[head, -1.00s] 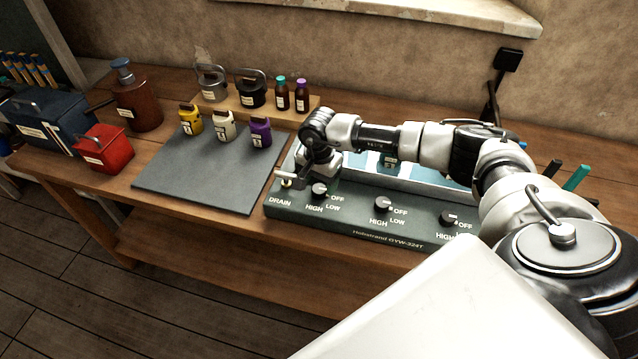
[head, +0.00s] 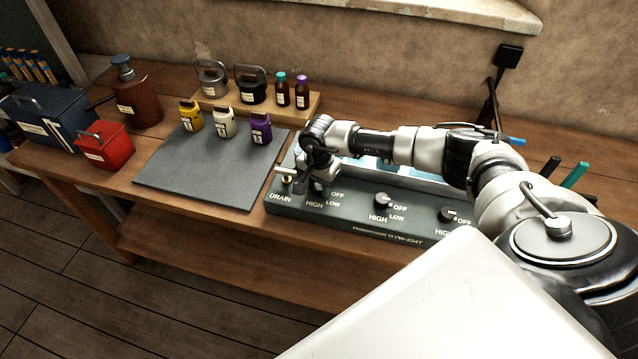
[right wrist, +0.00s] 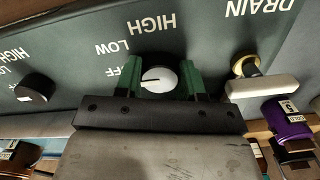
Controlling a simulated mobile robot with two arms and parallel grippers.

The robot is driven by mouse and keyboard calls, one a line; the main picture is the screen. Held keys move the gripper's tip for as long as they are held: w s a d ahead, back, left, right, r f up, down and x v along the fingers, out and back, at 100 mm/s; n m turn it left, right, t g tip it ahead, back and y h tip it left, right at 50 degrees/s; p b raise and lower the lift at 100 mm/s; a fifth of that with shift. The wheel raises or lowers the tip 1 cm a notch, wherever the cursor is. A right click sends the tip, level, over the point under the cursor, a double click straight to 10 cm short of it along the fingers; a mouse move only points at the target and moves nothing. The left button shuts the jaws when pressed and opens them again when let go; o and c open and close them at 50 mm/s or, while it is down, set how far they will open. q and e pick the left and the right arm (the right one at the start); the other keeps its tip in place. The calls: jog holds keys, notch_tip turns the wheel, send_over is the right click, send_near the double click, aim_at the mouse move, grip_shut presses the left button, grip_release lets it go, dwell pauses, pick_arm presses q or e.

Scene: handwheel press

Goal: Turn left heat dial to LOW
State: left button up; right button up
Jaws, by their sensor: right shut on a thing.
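My right gripper (right wrist: 160,76) is shut on this dial, with one green finger at each side. In the head view my right gripper (head: 312,187) is over the left end of the panel (head: 345,218) and hides most of the dial. The HIGH, LOW and OFF marks beside it show. My left gripper is not in view.
The drain lever (right wrist: 262,88) is close beside the gripper. The middle dial (head: 382,200) and right dial (head: 448,213) are along the panel. A grey mat (head: 205,175) with yellow, white and purple jars is to the left. A red box (head: 104,147) stands beyond it.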

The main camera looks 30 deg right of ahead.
jog(key=m+b, duration=0.2)
jog(key=m, duration=0.1)
jog(key=shift+f+m+b, duration=0.15)
jog(key=shift+m+b, duration=0.15)
jog(key=m+b, duration=0.2)
jog(key=m, duration=0.3)
dwell(0.5)
jog(key=o, duration=0.9)
jog(key=shift+o, duration=0.2)
jog(key=shift+r, duration=0.25)
